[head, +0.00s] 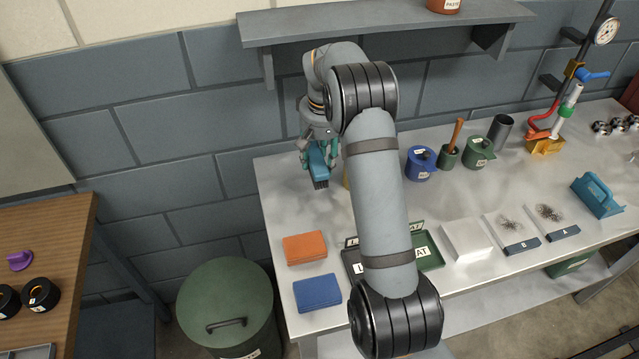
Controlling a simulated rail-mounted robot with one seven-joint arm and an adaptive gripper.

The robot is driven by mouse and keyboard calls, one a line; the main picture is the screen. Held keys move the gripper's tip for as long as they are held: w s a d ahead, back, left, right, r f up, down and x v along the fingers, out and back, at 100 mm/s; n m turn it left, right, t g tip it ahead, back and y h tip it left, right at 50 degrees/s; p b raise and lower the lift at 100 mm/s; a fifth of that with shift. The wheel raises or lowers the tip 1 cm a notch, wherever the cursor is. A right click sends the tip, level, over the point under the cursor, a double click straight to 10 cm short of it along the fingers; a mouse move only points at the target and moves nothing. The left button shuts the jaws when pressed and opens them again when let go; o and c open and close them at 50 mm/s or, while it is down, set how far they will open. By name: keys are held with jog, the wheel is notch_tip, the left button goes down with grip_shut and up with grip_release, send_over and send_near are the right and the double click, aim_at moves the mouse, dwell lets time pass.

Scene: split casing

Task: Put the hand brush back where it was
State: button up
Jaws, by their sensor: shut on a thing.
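The hand brush (318,168) is blue with dark bristles at its lower end. My gripper (320,150) is shut on it and holds it near the back left corner of the grey workbench (285,205). The bristles point down toward the bench top. I cannot tell whether they touch it. My arm crosses the middle of the bench and hides part of what lies behind it, including most of a yellow thing just right of the brush.
An orange cloth (305,248) and a blue cloth (317,293) lie at the bench's left front. Trays, a blue container (421,163), a green container (478,152) and a teal handled object (597,195) stand further right. A grey shelf (390,22) hangs above. A green bin (228,300) stands left.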

aim_at(321, 160)
notch_tip(321, 160, down, 8)
jog(key=shift+r+p, duration=0.15)
jog(key=shift+p, duration=0.5)
jog(key=o, duration=1)
jog(key=shift+r, duration=0.55)
jog(key=r, duration=0.3)
jog(key=s+r+b, duration=0.1)
jog(key=r, duration=0.7)
jog(key=shift+s+d, duration=0.2)
jog(key=shift+s, duration=0.05)
